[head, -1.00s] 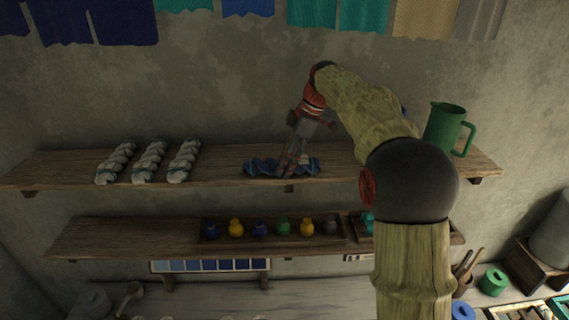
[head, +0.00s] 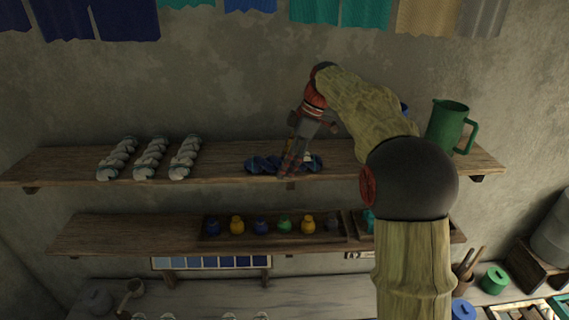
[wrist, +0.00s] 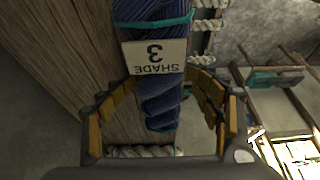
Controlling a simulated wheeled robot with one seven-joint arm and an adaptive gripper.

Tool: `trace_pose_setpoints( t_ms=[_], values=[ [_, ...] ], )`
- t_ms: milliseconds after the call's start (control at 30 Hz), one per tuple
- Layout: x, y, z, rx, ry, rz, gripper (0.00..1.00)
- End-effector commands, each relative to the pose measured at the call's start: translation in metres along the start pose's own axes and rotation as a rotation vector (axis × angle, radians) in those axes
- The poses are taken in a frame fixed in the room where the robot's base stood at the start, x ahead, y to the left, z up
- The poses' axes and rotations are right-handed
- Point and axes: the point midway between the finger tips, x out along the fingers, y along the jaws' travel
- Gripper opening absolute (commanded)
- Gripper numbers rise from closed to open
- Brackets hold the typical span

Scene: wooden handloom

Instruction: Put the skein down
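The blue twisted skein (head: 259,163) lies on the upper wooden shelf (head: 222,166), along its front edge, right of the pale skeins. In the wrist view the skein (wrist: 160,105) runs between my fingers and bears a pale tag (wrist: 154,57) reading "SHADE 3", upside down. My gripper (head: 288,170) reaches down over the skein's middle and hides part of it. In the wrist view my gripper (wrist: 168,80) has its fingers spread on both sides of the skein, with a clear gap on the right.
Pale twisted skeins (head: 151,158) lie on the shelf at left. A green jug (head: 447,127) stands at its right end. A lower shelf (head: 130,234) carries a tray with several small coloured jars (head: 284,225). Coloured cloths (head: 121,18) hang above.

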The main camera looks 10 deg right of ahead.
Motion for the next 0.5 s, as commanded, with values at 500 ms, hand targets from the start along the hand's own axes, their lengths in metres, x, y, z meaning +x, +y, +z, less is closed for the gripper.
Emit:
trace_pose_setpoints(
  t_ms=[500],
  values=[
    [-0.047,0.002,-0.003,0.0,-0.001,0.007,0.61]
  ],
)
